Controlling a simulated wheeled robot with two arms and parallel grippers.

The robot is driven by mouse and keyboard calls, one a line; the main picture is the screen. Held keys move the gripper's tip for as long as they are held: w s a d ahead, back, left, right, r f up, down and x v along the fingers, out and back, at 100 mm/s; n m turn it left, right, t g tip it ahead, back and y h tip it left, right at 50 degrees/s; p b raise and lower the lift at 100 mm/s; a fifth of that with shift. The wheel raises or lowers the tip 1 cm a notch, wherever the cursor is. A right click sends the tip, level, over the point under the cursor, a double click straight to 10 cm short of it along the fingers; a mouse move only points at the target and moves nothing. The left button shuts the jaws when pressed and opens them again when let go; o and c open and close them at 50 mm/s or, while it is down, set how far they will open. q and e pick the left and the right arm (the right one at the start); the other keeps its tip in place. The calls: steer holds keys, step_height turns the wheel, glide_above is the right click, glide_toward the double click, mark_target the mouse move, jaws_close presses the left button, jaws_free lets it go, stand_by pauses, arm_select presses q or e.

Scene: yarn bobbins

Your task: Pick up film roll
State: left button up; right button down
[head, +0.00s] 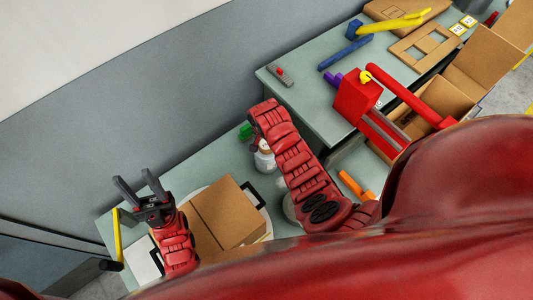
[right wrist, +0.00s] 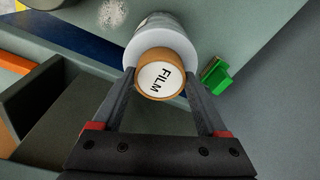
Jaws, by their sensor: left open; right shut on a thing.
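The film roll (right wrist: 162,88) is a white cylinder with a tan core end and a round white label reading FILM. In the right wrist view its labelled end faces the camera. My right gripper (right wrist: 159,72) is shut on the film roll, one dark finger on each side. A white shape under the end of my right arm in the head view appears to be the film roll (head: 265,162), partly hidden. My left gripper (head: 134,177) is open and empty at the lower left, above the table's left end.
A cardboard box (head: 226,213) stands on the near table beside my left gripper. A green object (right wrist: 215,76) lies next to the film roll. The farther table holds a red device (head: 357,97), blue and yellow tools and an open carton (head: 485,58).

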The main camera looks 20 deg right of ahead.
step_height(320, 180, up, 10)
steer(key=p, duration=0.5)
stand_by(0.3)
